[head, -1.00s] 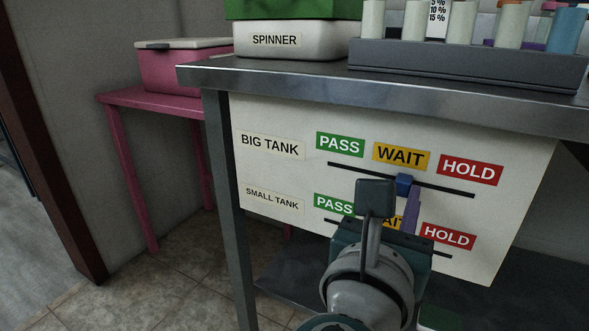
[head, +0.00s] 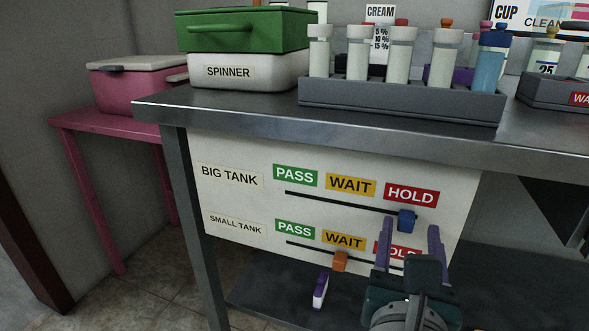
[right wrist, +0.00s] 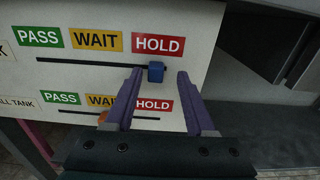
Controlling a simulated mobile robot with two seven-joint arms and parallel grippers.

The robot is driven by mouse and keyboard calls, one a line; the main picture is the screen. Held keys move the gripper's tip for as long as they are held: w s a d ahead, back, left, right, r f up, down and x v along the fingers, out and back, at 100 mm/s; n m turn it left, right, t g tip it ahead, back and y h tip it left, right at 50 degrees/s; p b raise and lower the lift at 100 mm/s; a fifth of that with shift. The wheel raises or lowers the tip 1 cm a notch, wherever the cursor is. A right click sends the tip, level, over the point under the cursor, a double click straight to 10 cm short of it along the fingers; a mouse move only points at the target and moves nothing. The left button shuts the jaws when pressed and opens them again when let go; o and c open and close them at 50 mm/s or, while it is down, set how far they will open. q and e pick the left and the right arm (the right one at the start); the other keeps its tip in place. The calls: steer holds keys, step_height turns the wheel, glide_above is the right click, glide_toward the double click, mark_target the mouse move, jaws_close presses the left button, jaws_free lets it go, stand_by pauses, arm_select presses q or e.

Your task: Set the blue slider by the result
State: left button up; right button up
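The blue slider (head: 407,220) sits near the right end of the upper BIG TANK track, under the red HOLD label (head: 411,195). It also shows in the right wrist view (right wrist: 156,72). My right gripper (head: 411,229) is open, its purple fingers spread to either side of the slider with gaps; it shows in the right wrist view too (right wrist: 160,74). I cannot tell how far the tips reach past the slider. The orange slider (head: 340,262) is under WAIT on the SMALL TANK track. My left gripper is not in view. No written result is readable here.
On the steel bench (head: 250,118) stand the SPINNER box (head: 229,72) with its green lid and a grey rack (head: 400,100) of capped vials. A pink cooler (head: 135,90) stands at left. A small purple-and-white thing (head: 320,290) is below the panel.

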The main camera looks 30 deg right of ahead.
steer(key=p+v, duration=0.1)
steer(key=v, duration=0.9)
stand_by(0.4)
